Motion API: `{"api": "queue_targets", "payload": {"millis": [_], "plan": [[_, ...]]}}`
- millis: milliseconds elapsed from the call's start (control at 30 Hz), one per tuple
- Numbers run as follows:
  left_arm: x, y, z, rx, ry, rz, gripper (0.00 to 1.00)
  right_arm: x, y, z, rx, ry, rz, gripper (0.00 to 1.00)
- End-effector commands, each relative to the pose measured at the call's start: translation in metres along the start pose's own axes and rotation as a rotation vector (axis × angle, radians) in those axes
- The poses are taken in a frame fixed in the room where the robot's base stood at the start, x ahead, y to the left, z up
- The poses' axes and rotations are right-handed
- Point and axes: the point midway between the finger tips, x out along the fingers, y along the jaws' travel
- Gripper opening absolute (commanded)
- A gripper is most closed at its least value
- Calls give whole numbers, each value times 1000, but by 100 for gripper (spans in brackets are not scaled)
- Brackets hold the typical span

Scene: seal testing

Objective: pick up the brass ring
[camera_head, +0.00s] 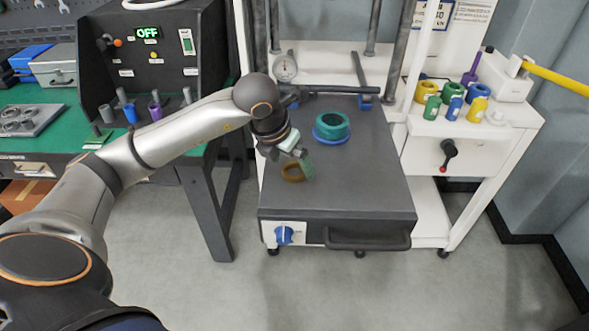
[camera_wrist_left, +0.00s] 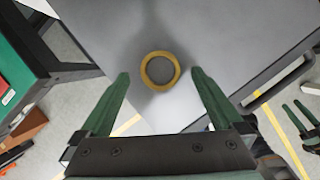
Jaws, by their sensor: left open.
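The brass ring (camera_head: 291,172) lies flat on the dark grey plate (camera_head: 363,190) of the press, left of its middle. In the left wrist view the ring (camera_wrist_left: 147,72) lies just beyond the fingertips, about midway between their lines. My left gripper (camera_head: 300,165) is over the plate beside the ring, with its green fingers apart. In the left wrist view my left gripper (camera_wrist_left: 160,75) is empty, and the ring is not between the pads. My right gripper (camera_wrist_left: 290,104) shows at the right edge of the left wrist view, its green fingers a little apart and empty.
A green ring on a blue ring (camera_head: 331,127) stands behind the brass ring on the plate. Frame posts rise behind. A green-topped bench (camera_head: 60,125) is at left, a white side table (camera_head: 470,140) with coloured cylinders at right. The plate's front right is clear.

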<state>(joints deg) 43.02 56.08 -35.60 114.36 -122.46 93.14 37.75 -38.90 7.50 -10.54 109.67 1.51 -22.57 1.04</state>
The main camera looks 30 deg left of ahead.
Motion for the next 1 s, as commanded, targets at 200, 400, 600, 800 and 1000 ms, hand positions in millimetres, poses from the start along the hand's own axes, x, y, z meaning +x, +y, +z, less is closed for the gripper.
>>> {"api": "queue_targets", "payload": {"millis": [200,400,600,800,1000], "plan": [[16,0,0,0,0,-1,100,-1,0,-1,0,0,0,50],[16,0,0,0,-1,-1,97,-1,0,-1,0,0,0,50],[16,0,0,0,-1,-1,74,-1,0,-1,0,0,0,50],[15,0,0,0,-1,-1,52,-1,0,-1,0,0,0,50],[15,0,0,0,-1,-1,29,-1,0,-1,0,0,0,50]]}}
